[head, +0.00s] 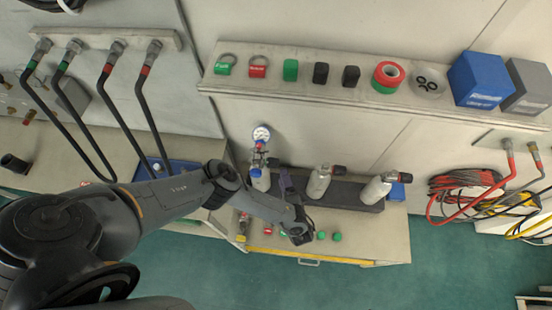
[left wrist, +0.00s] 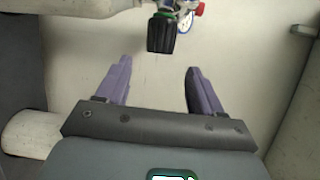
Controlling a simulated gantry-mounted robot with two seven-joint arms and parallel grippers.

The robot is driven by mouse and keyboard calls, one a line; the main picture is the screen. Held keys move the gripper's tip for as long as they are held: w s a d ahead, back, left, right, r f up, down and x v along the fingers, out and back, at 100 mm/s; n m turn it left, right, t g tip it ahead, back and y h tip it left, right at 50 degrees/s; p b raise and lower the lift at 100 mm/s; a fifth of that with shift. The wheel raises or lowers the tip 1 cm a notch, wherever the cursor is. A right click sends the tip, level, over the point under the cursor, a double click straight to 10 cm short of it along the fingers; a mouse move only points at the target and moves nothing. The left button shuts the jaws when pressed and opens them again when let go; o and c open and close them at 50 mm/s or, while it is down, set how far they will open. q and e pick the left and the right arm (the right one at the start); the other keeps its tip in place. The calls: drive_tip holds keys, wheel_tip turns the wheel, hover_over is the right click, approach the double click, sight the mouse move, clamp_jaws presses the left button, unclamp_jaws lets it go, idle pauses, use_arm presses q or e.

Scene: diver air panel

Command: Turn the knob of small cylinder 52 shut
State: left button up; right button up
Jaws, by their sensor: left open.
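Three pale small cylinders stand in a dark rack in the head view: a left one (head: 261,181) with a gauge and regulator on top, a middle one (head: 319,183) and a right one (head: 376,191). I cannot read their numbers. My left gripper (head: 286,181) is just right of the left cylinder, its purple fingers pointing toward the wall. In the left wrist view the gripper (left wrist: 158,67) is open and empty. A black ribbed knob (left wrist: 161,35) lies just beyond the fingertips, roughly centred between them and apart from both. My right gripper is not in view.
The dark rack (head: 345,192) sits on a bench with a yellow front edge. The gauge (head: 261,134) rises above the left cylinder. A wall shelf (head: 320,92) holds tags, tape and boxes. Black hoses (head: 145,105) hang at left; coiled hoses (head: 465,190) hang at right.

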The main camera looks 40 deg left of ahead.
sight(277, 160)
use_arm(q)
drive_tip(key=b+x, duration=0.4)
drive_tip(key=x, duration=0.3)
drive_tip(key=shift+w+a+f, duration=0.15)
drive_tip(key=shift+a, duration=0.15)
drive_tip(key=shift+w+a, duration=0.35)
drive_tip(key=shift+a, duration=0.25)
drive_tip(key=c, duration=1)
drive_tip(key=shift+o, duration=0.2)
